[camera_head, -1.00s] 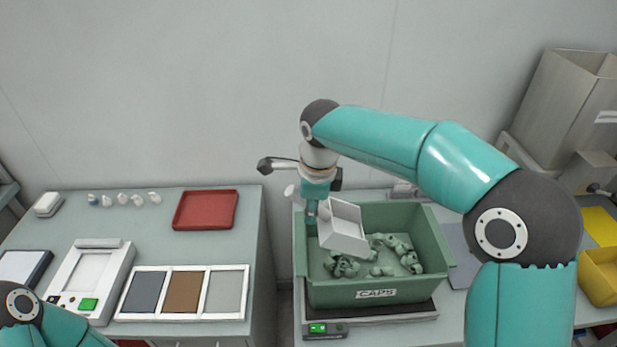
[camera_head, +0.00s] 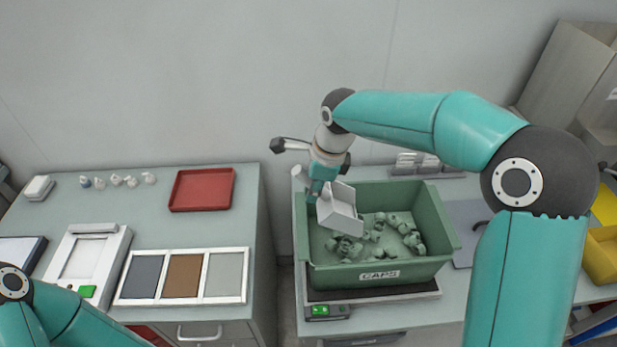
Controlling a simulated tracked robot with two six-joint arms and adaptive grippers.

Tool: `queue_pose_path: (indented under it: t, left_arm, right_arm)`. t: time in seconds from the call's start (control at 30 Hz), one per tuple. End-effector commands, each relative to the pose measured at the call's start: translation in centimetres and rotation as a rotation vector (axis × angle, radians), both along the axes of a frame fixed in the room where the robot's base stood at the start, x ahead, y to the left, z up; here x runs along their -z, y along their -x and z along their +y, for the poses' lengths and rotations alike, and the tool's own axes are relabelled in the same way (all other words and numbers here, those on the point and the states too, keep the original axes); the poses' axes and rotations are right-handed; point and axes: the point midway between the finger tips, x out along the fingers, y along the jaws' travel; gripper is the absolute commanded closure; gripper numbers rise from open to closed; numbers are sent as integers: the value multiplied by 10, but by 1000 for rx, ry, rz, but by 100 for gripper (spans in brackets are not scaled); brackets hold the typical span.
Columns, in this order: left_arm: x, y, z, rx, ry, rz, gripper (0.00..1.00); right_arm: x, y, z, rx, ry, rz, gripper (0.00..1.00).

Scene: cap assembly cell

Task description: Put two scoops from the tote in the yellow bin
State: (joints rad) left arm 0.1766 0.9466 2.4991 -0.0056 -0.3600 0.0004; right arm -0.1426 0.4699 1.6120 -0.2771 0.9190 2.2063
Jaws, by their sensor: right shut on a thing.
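The green tote (camera_head: 440,245) labelled CAPS stands on a scale and holds several loose green caps (camera_head: 400,232). My right gripper (camera_head: 314,192) is at the tote's left inner side and shut on a white scoop (camera_head: 341,210). The scoop is tilted above the caps; I cannot tell whether it holds any or touches them. The fingers are small and partly hidden by the scoop. The yellow bin (camera_head: 601,250) is at the right edge, partly cut off. My left arm shows at the lower left, but its gripper is out of view.
A red tray (camera_head: 202,189) and a three-panel frame (camera_head: 183,277) lie on the left bench, with a gap between benches. A tall grey box (camera_head: 570,85) stands at the back right.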

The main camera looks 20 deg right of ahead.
Motion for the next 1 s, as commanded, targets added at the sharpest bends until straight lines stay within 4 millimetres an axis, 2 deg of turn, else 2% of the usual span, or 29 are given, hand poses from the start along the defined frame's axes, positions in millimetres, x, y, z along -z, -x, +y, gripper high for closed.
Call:
queue_pose_path:
  t: [0.3, 0.5, 0.97, 1.0]
  left_arm:
    - [0, 0, 0, 0, 0, 0, 45]
    - [19, 0, 0, 0, 0, 0, 45]
    - [47, 0, 0, 0, 0, 0, 45]
    - [44, 0, 0, 0, 0, 0, 45]
  right_arm:
    - [42, 5, -18, 9, -121, -27, 100]
    - [72, 6, -27, 9, -198, -47, 100]
    - [125, 14, -60, 4, -75, -21, 100]
    - [123, 15, -66, 7, -67, -19, 100]
